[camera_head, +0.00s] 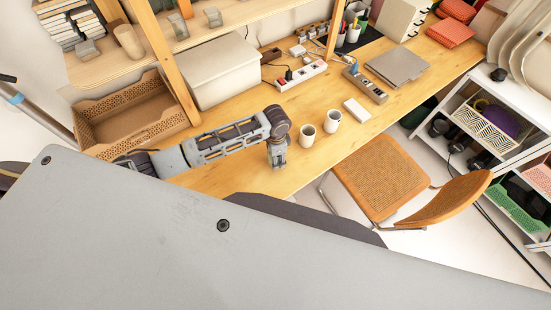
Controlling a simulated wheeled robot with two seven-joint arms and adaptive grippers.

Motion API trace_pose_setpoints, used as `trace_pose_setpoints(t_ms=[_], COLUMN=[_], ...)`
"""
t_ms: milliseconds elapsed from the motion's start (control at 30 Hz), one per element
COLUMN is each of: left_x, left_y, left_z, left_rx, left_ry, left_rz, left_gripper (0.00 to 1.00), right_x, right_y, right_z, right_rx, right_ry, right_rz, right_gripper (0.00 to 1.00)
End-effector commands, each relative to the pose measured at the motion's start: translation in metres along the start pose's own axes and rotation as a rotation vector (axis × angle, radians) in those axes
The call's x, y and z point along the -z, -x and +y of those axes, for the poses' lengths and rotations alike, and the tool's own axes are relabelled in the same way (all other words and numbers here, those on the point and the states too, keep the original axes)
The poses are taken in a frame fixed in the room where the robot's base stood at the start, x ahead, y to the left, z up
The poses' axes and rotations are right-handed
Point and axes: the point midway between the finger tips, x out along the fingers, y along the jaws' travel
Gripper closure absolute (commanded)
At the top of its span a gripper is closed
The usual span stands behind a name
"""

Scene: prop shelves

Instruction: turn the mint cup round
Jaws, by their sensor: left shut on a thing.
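My left gripper (278,156) points down over the front edge of the wooden desk, at the end of my grey arm. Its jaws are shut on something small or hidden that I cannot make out. Two pale cups stand upright on the desk to its right: a nearer cup (307,136) and a farther cup (332,121). A small gap shows between the gripper and the nearer cup. At this size I cannot tell which cup is mint, and I cannot make out a handle on either. My right gripper is not in view.
The desk (240,170) also bears a white box (355,109), power strips (300,76) and a grey laptop (397,66). A storage box (211,70) and brown crate (135,108) stand behind my arm. A chair (380,175) stands at the desk's front.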

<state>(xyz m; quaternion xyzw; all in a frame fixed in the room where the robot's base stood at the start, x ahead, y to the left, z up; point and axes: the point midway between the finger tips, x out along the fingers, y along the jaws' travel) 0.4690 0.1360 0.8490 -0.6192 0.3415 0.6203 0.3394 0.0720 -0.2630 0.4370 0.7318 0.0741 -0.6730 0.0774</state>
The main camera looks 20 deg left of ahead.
Motion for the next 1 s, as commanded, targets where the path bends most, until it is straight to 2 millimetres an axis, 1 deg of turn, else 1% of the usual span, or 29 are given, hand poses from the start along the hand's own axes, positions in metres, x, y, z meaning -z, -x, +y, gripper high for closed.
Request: trace_pose_setpoints(t_ms=[300, 533, 767, 1000], left_x=[0.0004, 0.0001, -0.0001, 0.0003], left_y=[0.0001, 0.0000, 0.0003, 0.0002], left_z=[0.0001, 0.0000, -0.0006, -0.0005], left_rx=[0.000, 0.000, 0.000, 0.000], left_ry=[0.001, -0.029, -0.130, -0.284], left_rz=[0.000, -0.001, -0.001, -0.001], left_gripper=[0.73, 0.73, 0.73, 0.73], right_x=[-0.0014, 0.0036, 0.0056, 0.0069], right_y=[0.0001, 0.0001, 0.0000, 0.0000], right_z=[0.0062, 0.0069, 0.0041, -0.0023], right_rx=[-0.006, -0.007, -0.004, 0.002], right_ry=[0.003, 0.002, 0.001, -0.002], right_rz=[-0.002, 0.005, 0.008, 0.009], right_gripper=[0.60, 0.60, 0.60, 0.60])
